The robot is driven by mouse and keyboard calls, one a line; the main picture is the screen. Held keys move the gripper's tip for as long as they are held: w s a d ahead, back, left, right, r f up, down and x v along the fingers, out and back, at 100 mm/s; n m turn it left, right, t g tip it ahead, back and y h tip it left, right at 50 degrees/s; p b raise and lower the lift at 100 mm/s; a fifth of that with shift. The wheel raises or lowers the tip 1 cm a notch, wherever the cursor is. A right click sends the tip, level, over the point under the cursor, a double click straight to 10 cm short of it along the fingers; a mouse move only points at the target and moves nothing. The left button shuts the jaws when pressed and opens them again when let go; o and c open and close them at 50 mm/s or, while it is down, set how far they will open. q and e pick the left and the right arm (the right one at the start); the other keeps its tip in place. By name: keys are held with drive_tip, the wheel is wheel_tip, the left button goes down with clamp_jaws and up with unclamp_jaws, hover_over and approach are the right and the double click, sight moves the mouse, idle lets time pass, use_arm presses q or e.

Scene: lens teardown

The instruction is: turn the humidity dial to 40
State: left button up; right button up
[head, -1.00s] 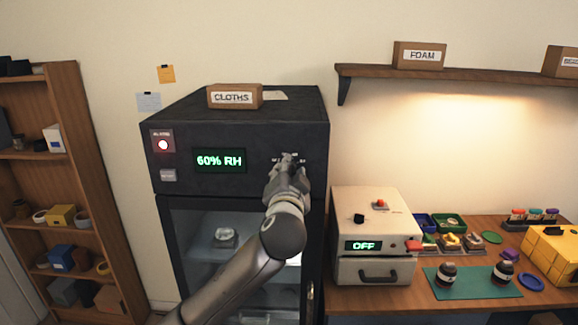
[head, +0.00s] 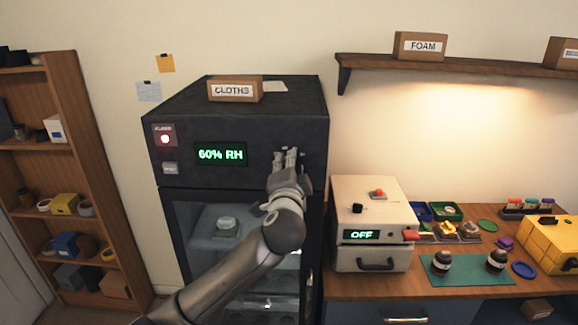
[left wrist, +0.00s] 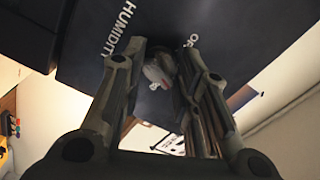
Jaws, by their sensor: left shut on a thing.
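The dark dry cabinet (head: 222,109) stands in the middle of the head view. My left gripper (head: 287,158) is at the right part of the cabinet's front panel and hides the dial in the head view. In the left wrist view, the humidity dial (left wrist: 158,76) shows as a pale knob between the fingers of my left gripper (left wrist: 160,62), which is shut on it. The word HUMIDITY is printed on the panel beside it. The dial's setting cannot be read. My right gripper is not in view.
A box labelled CLOTHS (head: 235,89) sits on the cabinet. A cream box with an OFF display (head: 361,235) stands on the bench to the right. A wooden shelf unit (head: 78,150) stands at left.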

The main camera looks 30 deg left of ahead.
use_arm(q)
drive_tip(key=o, duration=1)
drive_tip(key=v, duration=1.2)
drive_tip(key=shift+s, duration=0.1)
drive_tip(key=shift+f, duration=0.1)
